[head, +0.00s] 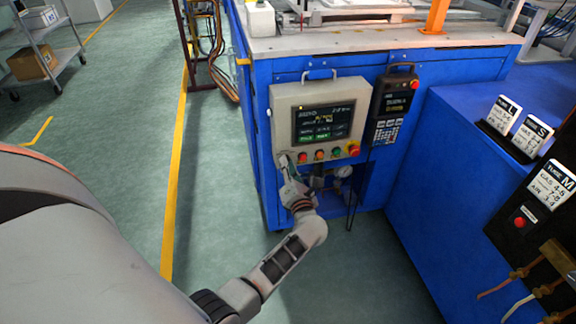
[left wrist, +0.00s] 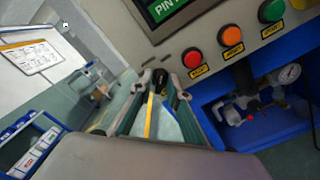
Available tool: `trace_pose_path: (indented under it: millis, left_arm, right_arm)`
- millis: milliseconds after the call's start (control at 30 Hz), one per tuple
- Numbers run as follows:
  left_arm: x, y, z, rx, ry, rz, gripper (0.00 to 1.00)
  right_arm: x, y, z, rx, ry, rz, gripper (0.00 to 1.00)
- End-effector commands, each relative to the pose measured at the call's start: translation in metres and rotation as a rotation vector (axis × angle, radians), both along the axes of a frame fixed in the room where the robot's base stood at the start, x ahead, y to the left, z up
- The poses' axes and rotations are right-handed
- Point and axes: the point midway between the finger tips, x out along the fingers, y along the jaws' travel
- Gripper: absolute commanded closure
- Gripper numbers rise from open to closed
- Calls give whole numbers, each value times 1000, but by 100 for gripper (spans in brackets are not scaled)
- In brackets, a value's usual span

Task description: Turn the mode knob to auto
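The mode knob is a small dark knob (left wrist: 160,76) at the panel's lower left corner, between my left fingertips in the left wrist view. In the head view my left gripper (head: 287,163) covers that spot, so the knob and its setting are hidden. The left fingers (left wrist: 161,84) are a little apart, one on each side of the knob; I cannot tell whether both touch it. The grey control panel (head: 280,107) has a lit screen (head: 323,122) above a button row. My right gripper is out of view.
Red (head: 303,156), orange (head: 319,155) and green (head: 336,153) buttons sit right of my left gripper, then a red emergency stop (head: 353,150). A pressure gauge (left wrist: 289,74) and fittings are below the panel. A handheld pendant (head: 394,92) hangs at right. Open floor lies left.

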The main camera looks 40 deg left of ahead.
Motion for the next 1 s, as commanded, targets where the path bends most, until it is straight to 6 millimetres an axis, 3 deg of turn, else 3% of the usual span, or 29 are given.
trace_pose_path:
  millis: [400, 800, 1000]
  left_arm:
    - [-3, -3, -1, -2, 1, -1, 76]
    - [-40, -47, -2, -3, 2, -1, 76]
    - [-49, -57, -1, -1, 2, 1, 76]
  right_arm:
    - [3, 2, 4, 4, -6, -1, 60]
    - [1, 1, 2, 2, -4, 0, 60]
    - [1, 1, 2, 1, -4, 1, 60]
